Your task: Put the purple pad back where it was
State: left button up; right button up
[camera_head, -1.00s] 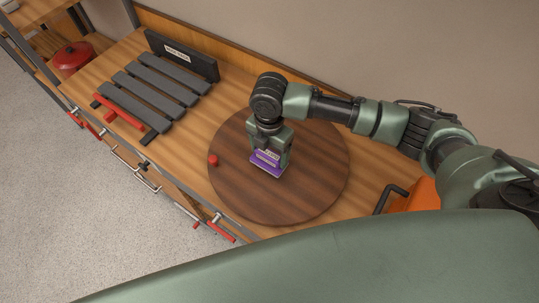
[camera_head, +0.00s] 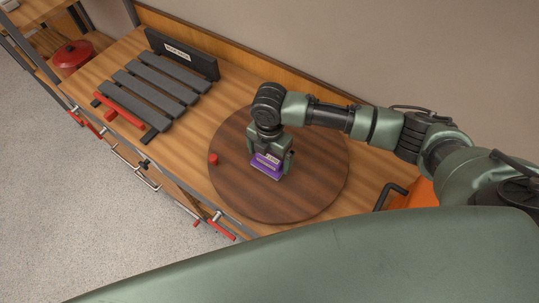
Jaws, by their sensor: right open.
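The purple pad (camera_head: 264,170) lies on the round dark wooden board (camera_head: 317,192), near its middle. My right gripper (camera_head: 268,158) comes down from above at the pad, its fingers open around or just over it. The fingers hide part of the pad, and I cannot tell whether they touch it. A small red peg (camera_head: 213,159) stands on the board's left edge. My left gripper is not in view.
A rack of grey slats (camera_head: 150,88) with a red bar and a labelled black back plate (camera_head: 182,54) stands on the bench at left. A red pot (camera_head: 72,57) is at far left. An orange item with a black handle (camera_head: 391,194) lies right of the board.

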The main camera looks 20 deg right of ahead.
aim_at(269, 157)
notch_tip(269, 157, up, 12)
jog(key=b, duration=0.2)
jog(key=shift+r+b, duration=0.15)
jog(key=shift+b, duration=0.15)
dwell(0.4)
